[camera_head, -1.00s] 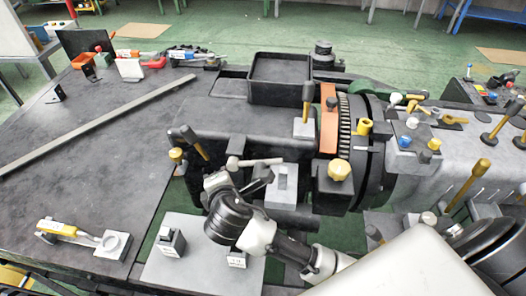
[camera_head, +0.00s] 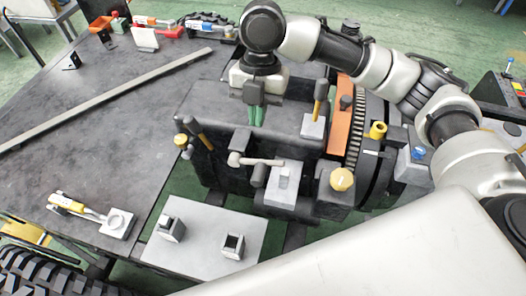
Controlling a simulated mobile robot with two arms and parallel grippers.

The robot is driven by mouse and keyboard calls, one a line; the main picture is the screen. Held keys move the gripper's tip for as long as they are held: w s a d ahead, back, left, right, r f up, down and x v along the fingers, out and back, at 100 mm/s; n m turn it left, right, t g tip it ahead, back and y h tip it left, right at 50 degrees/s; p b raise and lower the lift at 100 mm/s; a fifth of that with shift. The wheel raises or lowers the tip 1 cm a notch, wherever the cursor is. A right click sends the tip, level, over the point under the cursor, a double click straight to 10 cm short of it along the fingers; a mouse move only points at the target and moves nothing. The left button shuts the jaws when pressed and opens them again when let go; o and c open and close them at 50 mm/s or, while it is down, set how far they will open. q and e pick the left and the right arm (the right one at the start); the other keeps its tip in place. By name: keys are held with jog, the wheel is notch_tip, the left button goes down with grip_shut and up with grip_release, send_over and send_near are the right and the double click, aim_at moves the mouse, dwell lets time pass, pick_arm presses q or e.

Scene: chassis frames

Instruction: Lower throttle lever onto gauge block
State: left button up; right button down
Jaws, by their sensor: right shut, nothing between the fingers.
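My right gripper (camera_head: 257,118) points down over the dark machine body (camera_head: 222,120). Its green fingers are shut with nothing between them, above and behind the grey crank-like lever (camera_head: 252,160). That lever lies roughly level, its arm reaching right to a light grey block (camera_head: 284,182); I cannot tell if they touch. A wooden-handled lever (camera_head: 318,92) stands upright on a small grey block (camera_head: 313,127), and another wooden-handled lever (camera_head: 197,132) leans at the left. I cannot tell which is the throttle lever or which block is the gauge block. My left gripper is not in view.
A yellow knob (camera_head: 341,179) and an orange bar (camera_head: 342,115) stand close to the levers.

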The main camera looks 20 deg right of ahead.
jog(key=p, duration=0.3)
send_near(261, 174)
jog(key=x, duration=0.4)
jog(key=a+x, duration=0.1)
jog(key=x, duration=0.1)
jog(key=shift+s+f, duration=0.15)
jog(key=shift+f, duration=0.3)
jog(key=shift+s+d+f+t+y+b, duration=0.15)
jog(key=shift+d+f+t+y+b, duration=0.15)
jog(key=shift+f+y, duration=0.2)
jog(key=shift+s+d+f+t+y+b, duration=0.2)
jog(key=shift+f+t+y+b, duration=0.15)
jog(key=shift+y, duration=0.15)
jog(key=shift+a, duration=0.1)
jog(key=shift+r, duration=0.2)
